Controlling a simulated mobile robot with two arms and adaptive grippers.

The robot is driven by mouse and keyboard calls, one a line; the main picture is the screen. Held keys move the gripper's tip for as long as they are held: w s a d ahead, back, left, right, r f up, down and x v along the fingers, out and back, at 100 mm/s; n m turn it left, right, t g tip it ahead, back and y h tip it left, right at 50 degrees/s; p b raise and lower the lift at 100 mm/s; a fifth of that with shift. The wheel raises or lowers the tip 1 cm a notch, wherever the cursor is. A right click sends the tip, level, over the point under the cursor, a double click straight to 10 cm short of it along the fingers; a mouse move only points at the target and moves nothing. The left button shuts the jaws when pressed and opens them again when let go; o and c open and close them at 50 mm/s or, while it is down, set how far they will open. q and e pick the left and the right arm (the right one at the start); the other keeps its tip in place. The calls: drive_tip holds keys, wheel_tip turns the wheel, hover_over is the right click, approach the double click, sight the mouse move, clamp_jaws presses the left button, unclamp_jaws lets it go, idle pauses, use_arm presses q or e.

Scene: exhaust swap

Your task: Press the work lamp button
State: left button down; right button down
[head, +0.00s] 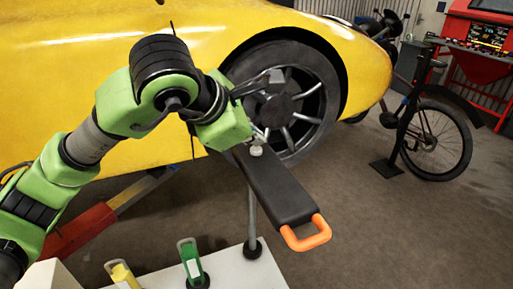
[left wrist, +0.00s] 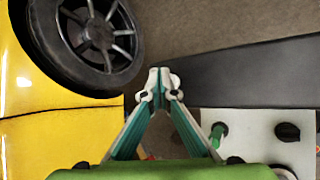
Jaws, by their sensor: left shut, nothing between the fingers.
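The work lamp (head: 275,188) is a long, flat black bar with an orange handle (head: 307,236) at its near end, held up on a thin stand. In the left wrist view the lamp (left wrist: 245,72) is a dark slab reaching to the right edge. My left gripper (head: 257,146) is at the lamp's far end, by the wheel. In the left wrist view its teal fingers (left wrist: 158,82) meet at pale tips, shut and empty, beside or over the lamp's end. I cannot make out the button apart from the fingertips, nor tell whether they touch. My right gripper is out of view.
The yellow car (head: 70,60) and its wheel (head: 290,100) stand close behind the gripper. A white table (head: 232,272) carries the lamp stand's base, a green tool (head: 191,262) and a yellow one (head: 122,274). A bicycle (head: 435,140) stands at right; the floor between is clear.

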sight(255, 150)
use_arm(q)
drive_tip(key=shift+r+p, duration=1.1)
drive_tip(key=shift+r, duration=1.9)
